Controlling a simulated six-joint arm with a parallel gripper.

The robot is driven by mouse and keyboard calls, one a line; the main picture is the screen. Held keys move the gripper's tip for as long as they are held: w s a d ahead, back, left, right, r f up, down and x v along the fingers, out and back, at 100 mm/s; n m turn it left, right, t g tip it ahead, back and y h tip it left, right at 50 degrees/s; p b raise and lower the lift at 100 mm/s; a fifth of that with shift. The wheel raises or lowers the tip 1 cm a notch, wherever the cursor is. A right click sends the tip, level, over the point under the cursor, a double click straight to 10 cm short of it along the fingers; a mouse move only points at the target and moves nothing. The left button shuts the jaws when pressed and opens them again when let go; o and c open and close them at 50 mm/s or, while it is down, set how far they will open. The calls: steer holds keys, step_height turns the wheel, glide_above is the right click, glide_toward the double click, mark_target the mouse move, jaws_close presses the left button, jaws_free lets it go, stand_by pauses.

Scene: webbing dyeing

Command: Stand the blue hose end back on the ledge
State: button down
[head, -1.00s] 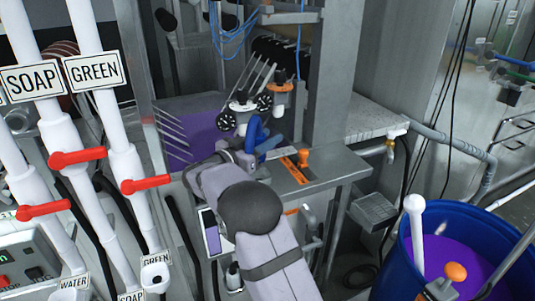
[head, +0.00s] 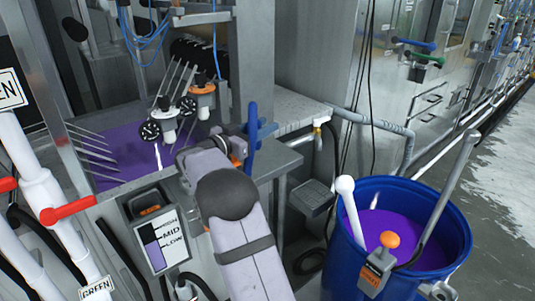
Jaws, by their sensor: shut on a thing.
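The blue hose end (head: 252,137) stands nearly upright in the head view, with a short blue crosspiece to its right. My gripper (head: 240,148) is shut on it from the left; the fingertips are mostly hidden behind my wrist. The grey metal ledge (head: 283,162) lies just right of and behind the hose end.
A purple dye bath (head: 125,165) with metal rods lies left of my gripper. A level panel (head: 158,240) hangs in front of it. A blue barrel (head: 345,262) of purple liquid, holding a white-knobbed stick (head: 350,208), stands right. A pipe (head: 385,125) runs behind the ledge.

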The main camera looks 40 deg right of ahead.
steer(key=s+d+r, duration=0.4)
steer(key=d, duration=0.5)
steer(key=s+d+r, duration=0.3)
steer(key=s+d, duration=0.2)
steer(key=d, duration=0.4)
steer(key=w+a+f+n+t+y, duration=0.1)
steer(key=w+a+n+t+y, duration=0.15)
steer(key=w+t, duration=0.35)
steer(key=w+a+n+t+y, duration=0.2)
steer(key=w+n+t, duration=0.2)
steer(key=w, duration=0.3)
steer(key=shift+w+a+f+n+t+y+p, duration=0.45)
steer(key=shift+w+a+f+p, duration=0.2)
steer(key=shift+f, duration=2)
steer(key=shift+w+a+f+n+t+y+p, duration=0.5)
steer(key=shift+w+f, duration=0.3)
steer(key=shift+f, duration=1.85)
steer(key=shift+w+a+f+n+t+y+p, duration=0.3)
steer(key=shift+w+a+f+n+p, duration=0.3)
steer(key=shift+f, duration=2.05)
steer(key=shift+d+f, duration=0.15)
steer(key=shift+w+f, duration=0.1)
steer(key=shift+f, duration=0.15)
